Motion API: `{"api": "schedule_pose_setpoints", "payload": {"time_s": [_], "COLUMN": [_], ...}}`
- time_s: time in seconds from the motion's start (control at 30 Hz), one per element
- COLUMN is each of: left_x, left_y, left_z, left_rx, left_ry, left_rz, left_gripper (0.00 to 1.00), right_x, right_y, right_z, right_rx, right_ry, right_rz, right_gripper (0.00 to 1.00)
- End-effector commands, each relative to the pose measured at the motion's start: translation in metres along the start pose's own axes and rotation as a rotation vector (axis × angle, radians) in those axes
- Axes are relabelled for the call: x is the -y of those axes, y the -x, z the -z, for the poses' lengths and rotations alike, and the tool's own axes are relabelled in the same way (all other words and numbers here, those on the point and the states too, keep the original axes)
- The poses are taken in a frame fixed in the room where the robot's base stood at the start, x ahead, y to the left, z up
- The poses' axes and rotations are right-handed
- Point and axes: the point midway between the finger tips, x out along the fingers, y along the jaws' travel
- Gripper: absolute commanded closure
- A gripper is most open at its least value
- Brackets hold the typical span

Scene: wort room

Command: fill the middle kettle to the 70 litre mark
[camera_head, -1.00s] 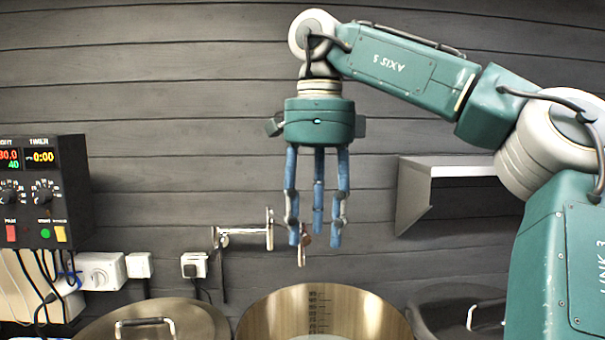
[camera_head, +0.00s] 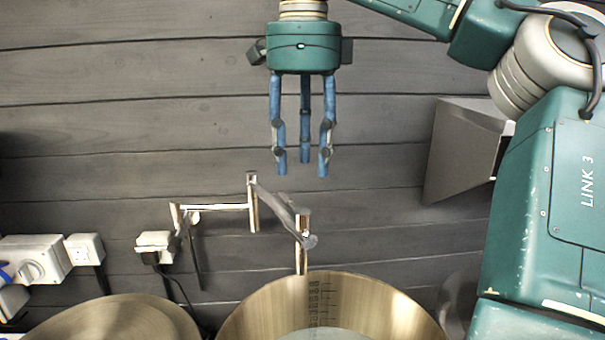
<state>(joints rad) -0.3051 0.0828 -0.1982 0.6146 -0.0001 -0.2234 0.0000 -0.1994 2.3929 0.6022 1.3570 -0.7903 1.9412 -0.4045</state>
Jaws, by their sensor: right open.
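The middle kettle (camera_head: 245,320) stands open at the bottom of the view, its wide steel rim cut off by the picture edge. A dark graduated scale (camera_head: 316,300) runs down its inner back wall; its figures are too small to read. A pale surface (camera_head: 330,335) shows low inside; I cannot tell its level. A jointed metal wall tap (camera_head: 275,204) reaches out, its end pipe (camera_head: 302,258) hanging over the kettle's back rim. No stream is visible. My right gripper (camera_head: 302,168) points down above the tap, open and empty, its blue fingers apart. My left gripper is out of view.
A lidded kettle (camera_head: 110,320) stands at left. A dark kettle (camera_head: 458,305) at right is mostly hidden by my right arm. Sockets (camera_head: 85,249) and cables line the wall at left.

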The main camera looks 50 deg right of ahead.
Motion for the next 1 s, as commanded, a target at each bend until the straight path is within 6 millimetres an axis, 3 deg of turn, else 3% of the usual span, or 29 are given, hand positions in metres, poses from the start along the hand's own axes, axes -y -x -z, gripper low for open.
{"api": "schedule_pose_setpoints", "payload": {"time_s": [0.27,0.5,0.67,0.97,1.0], "left_x": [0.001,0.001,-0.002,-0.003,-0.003], "left_y": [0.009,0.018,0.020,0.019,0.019], "left_z": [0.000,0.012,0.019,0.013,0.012], "left_rx": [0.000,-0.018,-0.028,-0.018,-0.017], "left_ry": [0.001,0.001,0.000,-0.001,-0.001], "left_rz": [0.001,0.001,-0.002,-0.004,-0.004], "left_gripper": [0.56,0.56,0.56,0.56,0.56], "right_x": [-0.001,0.000,0.000,0.000,0.000], "right_y": [-0.048,-0.083,-0.095,-0.098,-0.098], "right_z": [0.001,0.001,0.001,0.000,0.000], "right_rx": [0.000,-0.001,0.000,0.000,0.000], "right_ry": [0.004,0.001,-0.001,-0.001,-0.001], "right_rz": [-0.004,-0.002,-0.001,0.000,0.000], "right_gripper": [0.57,0.57,0.57,0.57,0.64]}}
